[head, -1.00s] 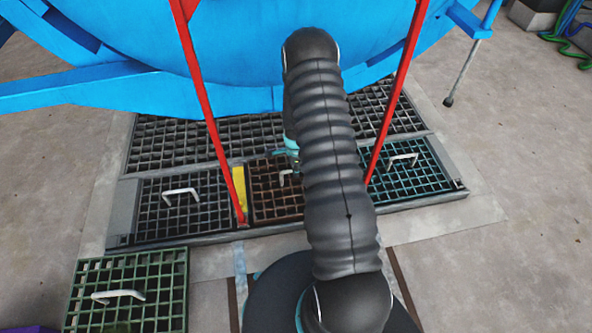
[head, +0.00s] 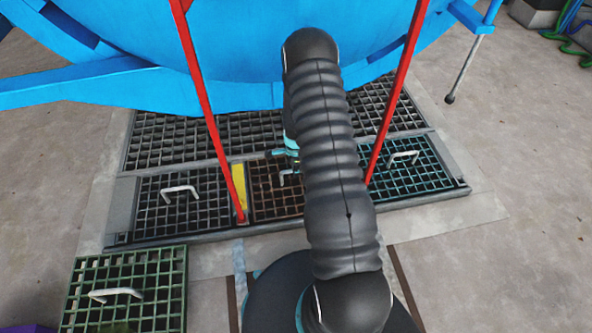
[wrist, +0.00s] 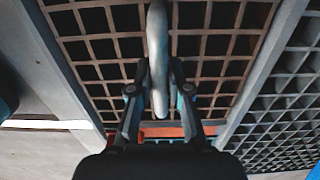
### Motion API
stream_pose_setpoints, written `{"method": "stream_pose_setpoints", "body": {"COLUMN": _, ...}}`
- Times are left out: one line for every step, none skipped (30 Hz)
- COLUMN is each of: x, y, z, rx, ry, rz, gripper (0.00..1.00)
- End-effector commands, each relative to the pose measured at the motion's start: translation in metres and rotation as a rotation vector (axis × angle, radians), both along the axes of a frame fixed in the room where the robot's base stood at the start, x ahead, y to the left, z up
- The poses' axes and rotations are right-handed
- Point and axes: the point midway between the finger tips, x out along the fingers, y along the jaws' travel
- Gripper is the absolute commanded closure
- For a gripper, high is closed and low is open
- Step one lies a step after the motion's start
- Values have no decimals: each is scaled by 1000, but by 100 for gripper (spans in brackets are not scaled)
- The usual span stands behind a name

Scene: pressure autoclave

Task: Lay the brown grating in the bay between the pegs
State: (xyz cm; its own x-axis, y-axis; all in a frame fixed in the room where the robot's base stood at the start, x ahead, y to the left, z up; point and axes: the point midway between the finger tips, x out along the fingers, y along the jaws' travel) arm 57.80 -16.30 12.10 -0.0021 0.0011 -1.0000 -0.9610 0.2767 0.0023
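The brown grating (head: 264,204) lies in the bay of the floor frame, between the grey grating with its yellow strip on the left and the teal grating on the right. In the wrist view the brown grating (wrist: 215,45) looks flat between two grey rails. Its pale handle (wrist: 157,50) stands between the two fingers of my gripper (wrist: 160,80). The fingers look slightly apart from the handle on both sides. In the head view my arm hides the grating's right part and most of my gripper (head: 284,153). The red pegs (head: 210,115) (head: 397,95) rise on either side of the bay.
The grey grating (head: 160,215) and the teal grating (head: 415,178) flank the bay. A green grating (head: 150,275) lies at the front left. The blue vessel (head: 240,60) hangs close over the back. Concrete floor is clear at the right.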

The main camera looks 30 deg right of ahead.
Motion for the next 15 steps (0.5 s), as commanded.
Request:
{"method": "stream_pose_setpoints", "body": {"x": 1, "y": 0, "z": 2, "rx": -1, "ry": -3, "rz": 0, "gripper": 68}}
{"method": "stream_pose_setpoints", "body": {"x": 1, "y": 0, "z": 2, "rx": -1, "ry": -3, "rz": 0, "gripper": 60}}
{"method": "stream_pose_setpoints", "body": {"x": 1, "y": 0, "z": 1, "rx": -1, "ry": -2, "rz": 0, "gripper": 56}}
{"method": "stream_pose_setpoints", "body": {"x": 1, "y": 0, "z": 1, "rx": -1, "ry": -2, "rz": 0, "gripper": 56}}
{"method": "stream_pose_setpoints", "body": {"x": 1, "y": 0, "z": 1, "rx": -1, "ry": -2, "rz": 0, "gripper": 56}}
{"method": "stream_pose_setpoints", "body": {"x": 1, "y": 0, "z": 1, "rx": 0, "ry": -1, "rz": 0, "gripper": 56}}
{"method": "stream_pose_setpoints", "body": {"x": 0, "y": 0, "z": 1, "rx": 0, "ry": -1, "rz": 0, "gripper": 56}}
{"method": "stream_pose_setpoints", "body": {"x": 0, "y": 0, "z": 1, "rx": 0, "ry": -1, "rz": 0, "gripper": 56}}
{"method": "stream_pose_setpoints", "body": {"x": 0, "y": 0, "z": 1, "rx": 0, "ry": -1, "rz": 0, "gripper": 56}}
{"method": "stream_pose_setpoints", "body": {"x": -1, "y": 0, "z": -1, "rx": 1, "ry": 2, "rz": 0, "gripper": 56}}
{"method": "stream_pose_setpoints", "body": {"x": -1, "y": 0, "z": -1, "rx": 1, "ry": 2, "rz": 0, "gripper": 56}}
{"method": "stream_pose_setpoints", "body": {"x": -1, "y": 0, "z": 0, "rx": 1, "ry": 2, "rz": 0, "gripper": 56}}
{"method": "stream_pose_setpoints", "body": {"x": -1, "y": 0, "z": 2, "rx": 0, "ry": 1, "rz": 0, "gripper": 56}}
{"method": "stream_pose_setpoints", "body": {"x": 0, "y": 0, "z": 4, "rx": 0, "ry": 1, "rz": 0, "gripper": 56}}
{"method": "stream_pose_setpoints", "body": {"x": 0, "y": 0, "z": 7, "rx": 0, "ry": 0, "rz": 0, "gripper": 56}}
